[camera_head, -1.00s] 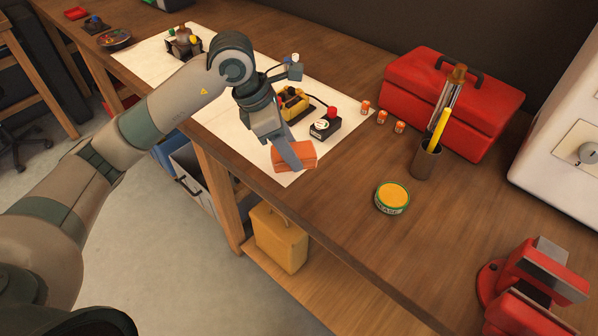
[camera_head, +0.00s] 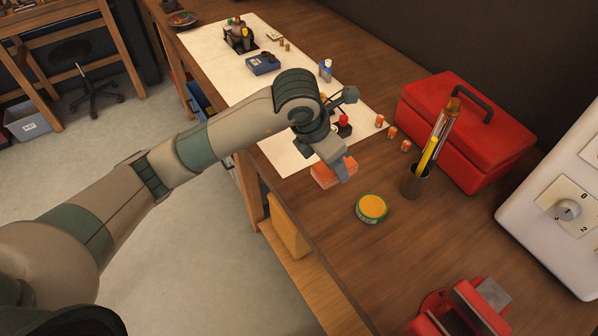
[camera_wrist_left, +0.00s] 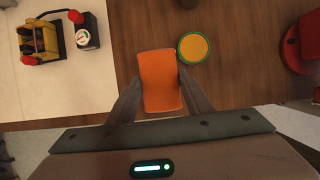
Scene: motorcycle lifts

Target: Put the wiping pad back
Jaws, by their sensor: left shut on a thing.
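The wiping pad is an orange block (camera_head: 326,174), also seen in the wrist view (camera_wrist_left: 160,80). My left gripper (camera_head: 342,170) is shut on it, with one finger on each side in the wrist view (camera_wrist_left: 160,92). The pad is just past the near right edge of the white mat (camera_head: 284,157), over bare wood. Whether it touches the bench or hangs slightly above it, I cannot tell. My gripper hides part of the pad in the head view. My right gripper is not in view.
A yellow-topped grease tin (camera_head: 371,208) stands close to the pad's right. Beyond are a pen cup (camera_head: 415,182), a red toolbox (camera_head: 465,135) and small orange cans (camera_head: 392,132). A red vise (camera_head: 465,310) is at the near right. Bare wood lies between tin and vise.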

